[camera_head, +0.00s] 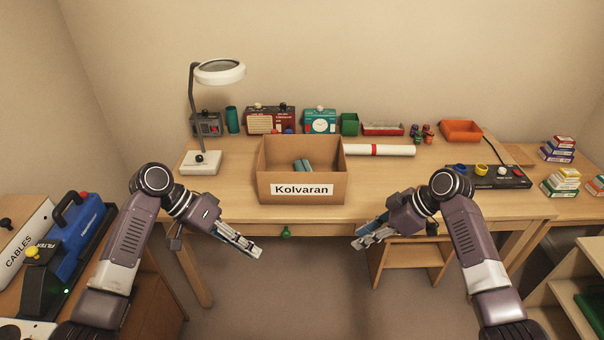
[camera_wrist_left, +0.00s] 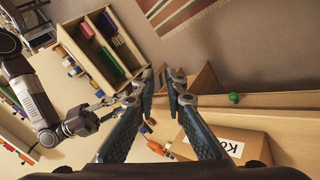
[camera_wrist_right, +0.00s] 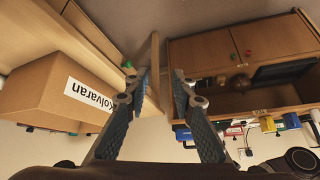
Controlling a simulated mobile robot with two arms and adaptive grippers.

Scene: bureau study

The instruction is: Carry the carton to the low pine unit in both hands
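The open-topped cardboard carton (camera_head: 302,188), labelled "Kolvaran", stands upright on the desk with grey-green rolls inside. It also shows in the left wrist view (camera_wrist_left: 235,144) and the right wrist view (camera_wrist_right: 60,65). My left gripper (camera_head: 256,251) is in front of and below the carton's left side, apart from it, fingers parted and empty. My right gripper (camera_head: 357,243) is in front of the carton's right side, also apart, parted and empty. A low open wooden unit (camera_head: 578,268) stands at the lower right, partly cut off. A low wooden cabinet (camera_head: 150,290) stands at the left. I cannot tell which is the pine unit.
The desk (camera_head: 230,207) also bears a magnifier lamp (camera_head: 200,162), a white roll (camera_head: 380,150), a black control panel (camera_head: 490,175) and an orange tray (camera_head: 461,131). A wooden stool (camera_head: 405,255) stands under the desk. Blue equipment (camera_head: 75,235) covers the left cabinet. Floor shows between my arms.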

